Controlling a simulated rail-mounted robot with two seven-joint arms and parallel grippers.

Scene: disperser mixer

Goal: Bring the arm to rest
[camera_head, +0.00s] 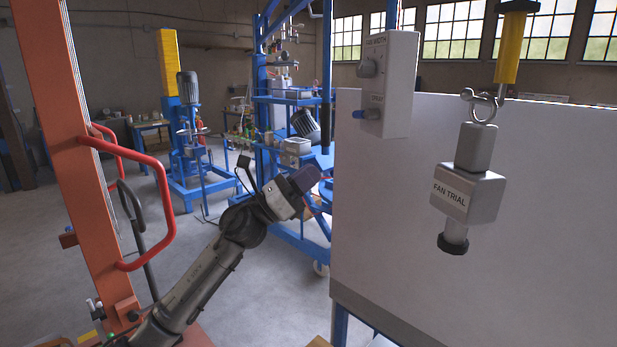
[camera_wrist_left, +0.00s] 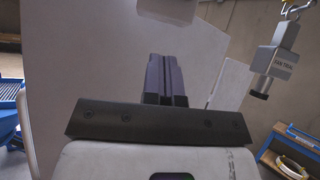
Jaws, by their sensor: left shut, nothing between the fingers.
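My left arm comes in from the lower left in the head view, bent up at the wrist. Its left gripper (camera_head: 304,180) is raised in the air left of a large white panel, in front of a blue frame. In the left wrist view the two dark fingers of the gripper (camera_wrist_left: 166,75) lie side by side, shut with nothing between them. They point toward a pale panel surface; I cannot tell the gap. My right gripper is not in view.
A grey FAN TRIAL pendant (camera_head: 467,190) hangs from a hook in front of the white panel (camera_head: 400,230). A switch box (camera_head: 388,85) is at the panel's upper left. An orange column (camera_head: 85,150) with red handles stands left of my arm. Blue mixer machines (camera_head: 190,165) stand behind; some grey floor is open.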

